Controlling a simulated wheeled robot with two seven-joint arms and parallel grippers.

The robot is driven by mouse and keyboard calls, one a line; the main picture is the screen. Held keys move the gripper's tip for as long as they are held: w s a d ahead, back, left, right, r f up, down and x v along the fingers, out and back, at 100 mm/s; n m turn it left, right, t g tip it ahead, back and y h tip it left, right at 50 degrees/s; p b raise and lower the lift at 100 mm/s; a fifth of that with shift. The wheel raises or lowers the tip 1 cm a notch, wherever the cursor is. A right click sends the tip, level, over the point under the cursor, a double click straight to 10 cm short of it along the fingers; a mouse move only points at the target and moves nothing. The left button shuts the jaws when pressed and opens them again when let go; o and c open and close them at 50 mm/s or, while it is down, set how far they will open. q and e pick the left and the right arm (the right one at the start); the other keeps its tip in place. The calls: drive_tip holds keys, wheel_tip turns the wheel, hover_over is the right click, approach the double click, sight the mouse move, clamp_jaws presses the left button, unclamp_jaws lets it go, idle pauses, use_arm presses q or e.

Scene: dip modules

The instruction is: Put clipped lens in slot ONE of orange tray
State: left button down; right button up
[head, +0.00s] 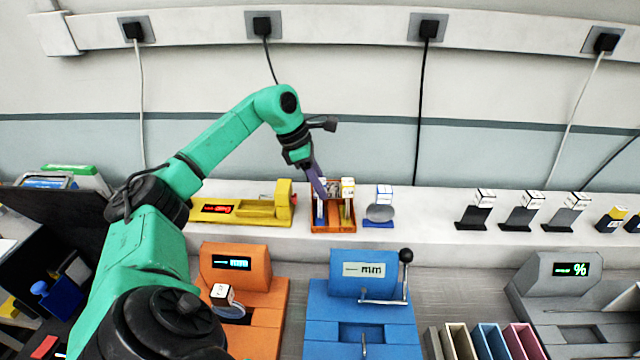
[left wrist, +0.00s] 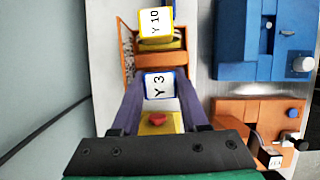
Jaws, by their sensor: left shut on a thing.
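The orange tray (head: 333,228) stands on the back ledge, and its wall shows in the left wrist view (left wrist: 128,62). My left gripper (head: 320,192) reaches down over the tray's left part. Its purple fingers, also in the left wrist view (left wrist: 160,95), are shut on a blue-edged clipped lens with a white label "Y 3" (left wrist: 160,86). In the head view its blue body (head: 320,211) is upright at the tray's left slot; I cannot tell if it touches the bottom. A yellow clipped piece labelled "Y 10" (head: 347,189) stands in the tray's right part. Slot markings are unreadable.
A yellow device (head: 260,208) stands close left of the tray. A round lens on a blue stand (head: 380,212) is close right. Orange (head: 245,285), blue (head: 362,310) and grey (head: 555,290) instruments stand in front. Several dark labelled stands (head: 475,215) are farther right.

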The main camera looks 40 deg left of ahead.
use_arm(q)
drive_tip(key=shift+f, duration=0.1)
drive_tip(key=shift+c, duration=2.1)
unclamp_jaws()
drive_tip(key=shift+d, duration=0.1)
drive_tip(key=v, duration=1.2)
drive_tip(key=shift+p, duration=0.45)
drive_tip(key=shift+d, duration=0.1)
